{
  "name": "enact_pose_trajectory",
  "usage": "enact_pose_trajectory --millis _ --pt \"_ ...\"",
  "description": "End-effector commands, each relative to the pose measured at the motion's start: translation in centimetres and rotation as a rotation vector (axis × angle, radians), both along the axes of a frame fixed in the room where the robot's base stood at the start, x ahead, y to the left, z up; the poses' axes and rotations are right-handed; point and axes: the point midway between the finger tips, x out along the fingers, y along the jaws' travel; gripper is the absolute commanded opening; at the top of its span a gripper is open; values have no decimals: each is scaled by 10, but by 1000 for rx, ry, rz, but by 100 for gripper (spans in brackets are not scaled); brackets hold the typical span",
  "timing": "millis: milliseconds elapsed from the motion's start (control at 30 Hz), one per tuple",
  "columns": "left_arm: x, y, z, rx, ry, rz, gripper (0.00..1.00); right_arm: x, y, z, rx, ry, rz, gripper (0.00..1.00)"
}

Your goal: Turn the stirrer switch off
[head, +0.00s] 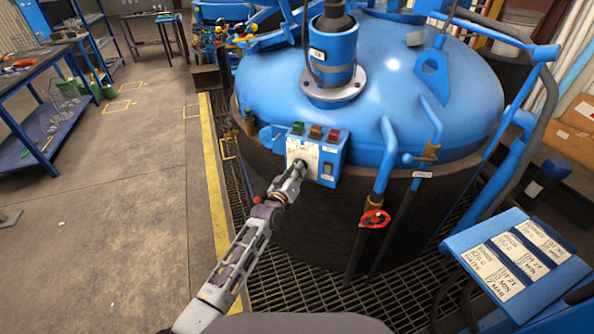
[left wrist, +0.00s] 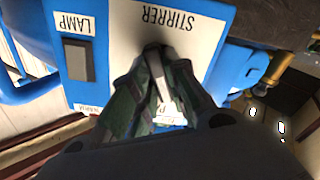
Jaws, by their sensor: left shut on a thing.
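The blue control box (head: 338,155) is on the side of the blue furnace lid, with green, red and brown parts on top. A white label plate reading STIRRER (left wrist: 178,22) covers part of its face in the left wrist view. My left gripper (head: 299,167) is up against this plate. In the left wrist view its dark fingers (left wrist: 160,75) are shut around the pale stirrer switch lever (left wrist: 161,88). The fingers hide much of the switch, and I cannot read its position. My right gripper is not in view.
A dark LAMP switch (left wrist: 79,62) is beside the stirrer plate. A red valve wheel (head: 374,219) and blue pipes stand right of the box. A blue sign board (head: 470,245) is at the lower right. The floor (head: 130,190) on the left is mostly clear.

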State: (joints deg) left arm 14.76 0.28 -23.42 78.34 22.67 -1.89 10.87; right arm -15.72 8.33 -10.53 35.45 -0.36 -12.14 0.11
Motion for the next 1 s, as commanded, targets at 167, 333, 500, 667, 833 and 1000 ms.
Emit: enact_pose_trajectory --millis 167,333,500,667,833,1000 --pt "0 1 -2 -130 59 0 0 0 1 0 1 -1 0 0" --pt "0 1 -2 -222 99 0 0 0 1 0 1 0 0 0" --pt "0 1 -2 -275 122 0 0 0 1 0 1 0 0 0" --pt "0 1 -2 -294 130 0 0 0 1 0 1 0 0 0" --pt "0 1 -2 -296 131 1 0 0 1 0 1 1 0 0" --pt "0 1 -2 -296 131 1 0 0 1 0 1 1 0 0"
